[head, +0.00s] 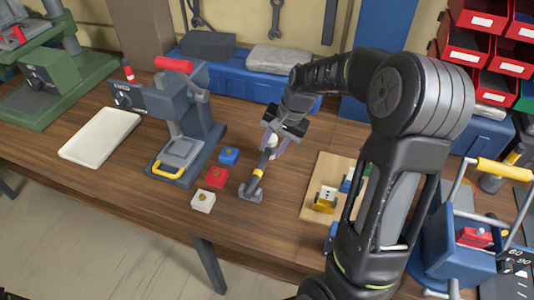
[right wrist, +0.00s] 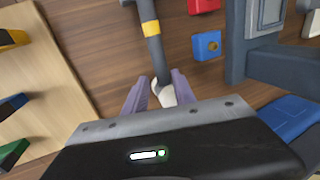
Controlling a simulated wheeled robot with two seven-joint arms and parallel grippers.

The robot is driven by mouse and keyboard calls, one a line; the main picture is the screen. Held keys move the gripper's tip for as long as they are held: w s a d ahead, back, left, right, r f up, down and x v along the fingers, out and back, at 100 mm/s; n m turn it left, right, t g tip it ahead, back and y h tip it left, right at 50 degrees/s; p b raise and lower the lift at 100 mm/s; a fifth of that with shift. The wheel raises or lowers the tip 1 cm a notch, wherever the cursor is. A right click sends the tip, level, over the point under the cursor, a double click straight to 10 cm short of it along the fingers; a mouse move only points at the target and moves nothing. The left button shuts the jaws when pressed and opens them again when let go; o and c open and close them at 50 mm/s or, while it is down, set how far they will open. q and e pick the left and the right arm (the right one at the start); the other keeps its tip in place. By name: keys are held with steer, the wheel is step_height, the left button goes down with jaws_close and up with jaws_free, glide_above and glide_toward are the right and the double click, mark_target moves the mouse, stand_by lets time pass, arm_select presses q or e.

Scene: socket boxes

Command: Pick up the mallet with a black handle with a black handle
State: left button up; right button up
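The mallet (head: 257,173) lies on the wooden table, with a dark handle, a yellow band and a dark grey piece at its near end. Its far end is pale. In the right wrist view the mallet (right wrist: 154,48) runs down from the top edge, and its pale end sits between my fingers. My right gripper (head: 274,148) is over that far end, with its lilac fingers on either side. In the right wrist view the gripper (right wrist: 157,88) is open, with gaps beside the mallet; contact is not visible. My left gripper is not in view.
Blue (head: 229,155), red (head: 216,177) and white (head: 203,201) blocks lie left of the mallet. A grey press (head: 190,115) stands beyond them. A wooden board (head: 323,172) with coloured pieces lies to the right. A blue toolbox (head: 235,77) is behind. The table's front strip is clear.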

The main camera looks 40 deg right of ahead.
mark_target(267, 153)
steer(key=shift+p+x, duration=0.6)
steer(key=shift+x, duration=2.05)
steer(key=shift+w, duration=0.15)
jaws_close()
steer(key=shift+r, duration=0.1)
